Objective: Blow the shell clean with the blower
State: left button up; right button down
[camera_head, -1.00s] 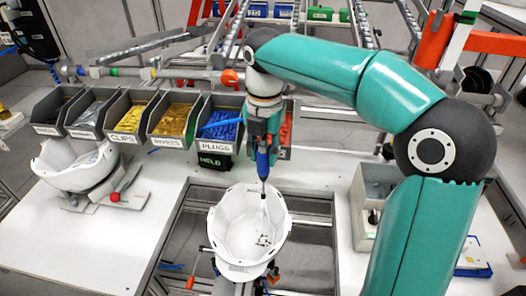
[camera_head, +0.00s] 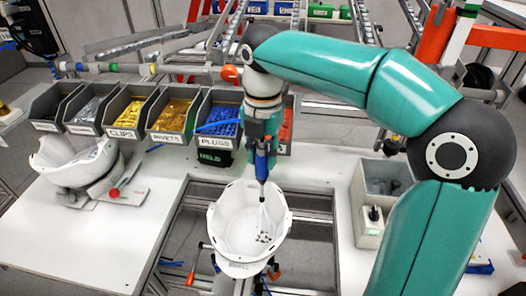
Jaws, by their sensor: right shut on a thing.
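The white helmet shell (camera_head: 226,222) sits open side up on a fixture in the cut-out of the table. Small dark specks (camera_head: 264,237) lie inside on its floor. My right gripper (camera_head: 262,146) is shut on the blue blower (camera_head: 262,166), above the shell's back rim. The blower points down, and its thin nozzle reaches into the shell opening. The gripper's fingers are partly hidden by the arm and blower. My left gripper is not in view.
A second white shell (camera_head: 70,165) rests on a stand at the left. A row of bins, including plugs (camera_head: 218,127) and rivets (camera_head: 172,122), stands behind. A grey box (camera_head: 370,232) is at the right. The white table (camera_head: 110,240) is clear at front left.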

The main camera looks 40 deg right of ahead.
jog(key=shift+s+a+b, duration=0.3)
jog(key=shift+s+a, duration=0.45)
jog(key=shift+a, duration=0.2)
dwell(0.5)
jog(key=shift+s+a+b, duration=0.4)
jog(key=shift+s+a, duration=1.05)
jog(key=shift+a, duration=0.15)
